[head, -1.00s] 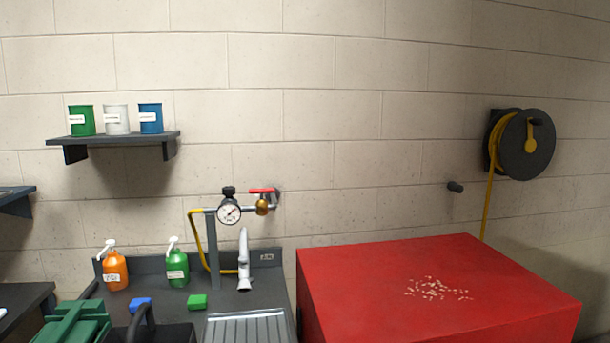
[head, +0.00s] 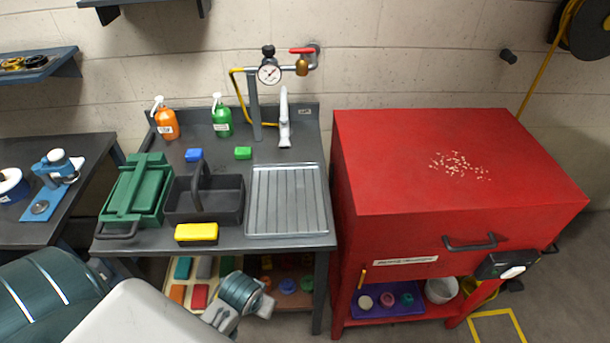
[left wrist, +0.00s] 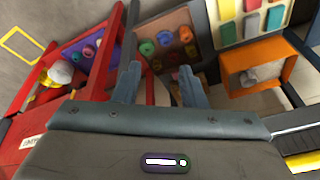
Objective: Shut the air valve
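The air valve (head: 302,67) is a brass body on a pipe on the back wall, above the sink bench in the head view. Its red lever (head: 302,50) lies flat, roughly along the pipe. A round pressure gauge (head: 269,74) with a black knob on top is left of it. My left gripper (left wrist: 160,77) is open and empty in the left wrist view, its two fingers well apart, above the lower shelves. In the head view my left arm is at the bottom left, low before the bench and far from the valve. My right gripper is not in view.
A red cabinet (head: 450,190) stands right of the bench. The bench holds a green toolbox (head: 140,187), a dark caddy (head: 225,200), a yellow block (head: 196,233), spray bottles, and a ridged drainer (head: 287,200). The tap (head: 284,120) and a yellow hose are below the valve.

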